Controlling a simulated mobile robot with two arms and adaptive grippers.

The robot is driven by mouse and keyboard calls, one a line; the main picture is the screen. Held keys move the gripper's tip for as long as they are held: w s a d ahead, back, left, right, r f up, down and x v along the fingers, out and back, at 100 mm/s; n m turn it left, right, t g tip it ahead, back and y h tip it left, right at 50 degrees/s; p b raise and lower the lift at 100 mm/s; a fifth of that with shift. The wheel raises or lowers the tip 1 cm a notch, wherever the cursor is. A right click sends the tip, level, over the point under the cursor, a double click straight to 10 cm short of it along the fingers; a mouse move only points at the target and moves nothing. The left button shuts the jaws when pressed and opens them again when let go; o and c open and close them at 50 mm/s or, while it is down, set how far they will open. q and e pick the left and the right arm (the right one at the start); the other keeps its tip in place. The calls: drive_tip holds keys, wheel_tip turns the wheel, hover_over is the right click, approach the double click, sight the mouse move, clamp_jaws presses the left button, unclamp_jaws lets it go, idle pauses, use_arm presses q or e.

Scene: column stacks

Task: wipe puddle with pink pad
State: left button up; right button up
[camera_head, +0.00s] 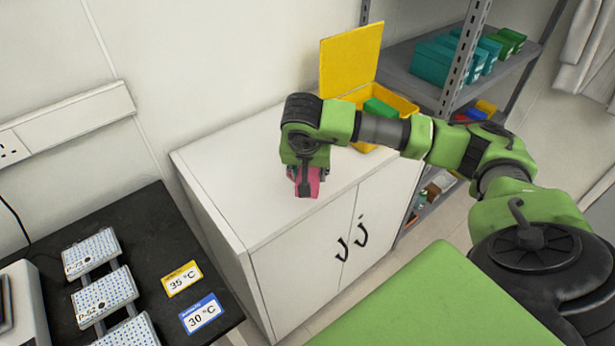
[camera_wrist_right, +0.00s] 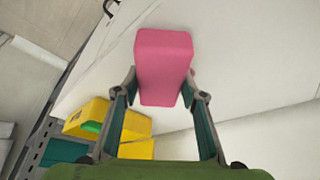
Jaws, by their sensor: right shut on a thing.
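The pink pad (camera_head: 304,181) is a pink block in my right gripper (camera_head: 303,190), above the white cabinet top. My right gripper is shut on the pad. In the right wrist view the pad (camera_wrist_right: 163,65) sits between the two fingertips (camera_wrist_right: 160,85), with the cabinet top behind it. I cannot tell whether the pad touches the surface. No puddle can be made out in either view. My left gripper is not in view.
The white cabinet (camera_head: 234,195) has a mostly clear top. A yellow open box (camera_head: 350,60) holding a green item stands at its back right. A shelf rack (camera_head: 405,85) with bins is to the right. A black table (camera_head: 150,235) with trays and temperature cards is at the left.

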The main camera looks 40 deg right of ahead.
sight(309, 171)
wheel_tip(309, 171, up, 2)
drive_tip(key=shift+w+p, duration=0.1)
drive_tip(key=shift+p, duration=0.3)
drive_tip(key=shift+r+p, duration=0.75)
drive_tip(key=shift+r, duration=0.7)
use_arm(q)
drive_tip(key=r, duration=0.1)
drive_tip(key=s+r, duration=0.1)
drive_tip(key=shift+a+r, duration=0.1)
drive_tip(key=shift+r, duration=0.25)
